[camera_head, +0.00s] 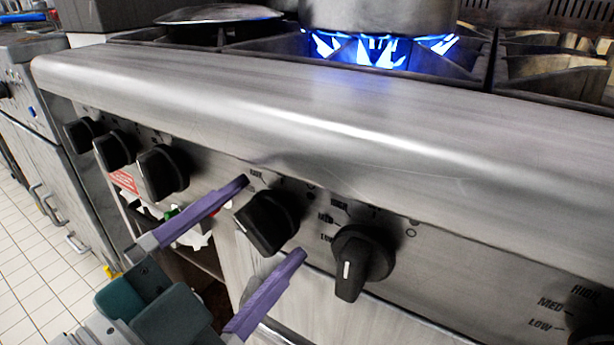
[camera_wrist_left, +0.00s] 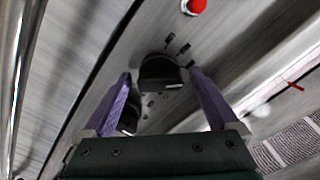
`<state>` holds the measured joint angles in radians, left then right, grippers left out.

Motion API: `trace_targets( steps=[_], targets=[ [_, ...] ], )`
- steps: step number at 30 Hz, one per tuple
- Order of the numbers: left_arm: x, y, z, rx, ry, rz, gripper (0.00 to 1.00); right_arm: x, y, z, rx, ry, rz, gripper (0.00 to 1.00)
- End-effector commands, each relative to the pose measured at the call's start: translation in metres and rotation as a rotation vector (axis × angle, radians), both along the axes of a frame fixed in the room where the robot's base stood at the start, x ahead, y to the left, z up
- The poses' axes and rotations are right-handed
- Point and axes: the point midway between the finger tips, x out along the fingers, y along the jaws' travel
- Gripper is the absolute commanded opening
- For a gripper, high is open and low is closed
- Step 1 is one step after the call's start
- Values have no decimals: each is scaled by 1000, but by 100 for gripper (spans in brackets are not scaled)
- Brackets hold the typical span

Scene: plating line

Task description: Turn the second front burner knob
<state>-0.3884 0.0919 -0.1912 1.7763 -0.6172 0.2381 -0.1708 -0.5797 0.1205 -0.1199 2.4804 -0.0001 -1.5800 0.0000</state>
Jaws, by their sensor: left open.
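A row of black burner knobs runs along the slanted front panel (camera_head: 470,285) of the steel range. My left gripper (camera_head: 272,219) is open, with one purple finger on each side of a black knob (camera_head: 266,224). In the left wrist view this knob (camera_wrist_left: 160,73) shows between the open fingertips of the gripper (camera_wrist_left: 160,76), with gaps at both sides. I cannot tell how far the tips reach along it. Another black knob (camera_head: 358,262) with a white pointer mark is just right of the fingers. My right gripper is not in view.
More knobs sit left, including a near one (camera_head: 162,173), and another is cut off at the lower right. The range's rounded front edge (camera_head: 330,120) overhangs the panel. A pot (camera_head: 380,14) stands over a blue flame. A red button (camera_wrist_left: 193,6) shows in the wrist view.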

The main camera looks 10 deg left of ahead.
Motion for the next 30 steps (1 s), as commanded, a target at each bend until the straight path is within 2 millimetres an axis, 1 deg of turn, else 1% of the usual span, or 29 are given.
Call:
trace_targets(
  steps=[1, 4, 11, 12, 30],
  targets=[
    [4, -2, 0, 1, -1, -1, 94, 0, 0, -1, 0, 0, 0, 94],
    [8, -3, 0, 0, 1, 0, 94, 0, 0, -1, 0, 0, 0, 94],
    [8, -3, 0, 0, 1, 0, 94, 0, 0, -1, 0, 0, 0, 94],
    [8, -3, 0, 0, 1, 0, 91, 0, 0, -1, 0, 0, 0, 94],
    [8, -3, 0, 0, 1, 0, 24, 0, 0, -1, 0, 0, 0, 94]
  ],
)
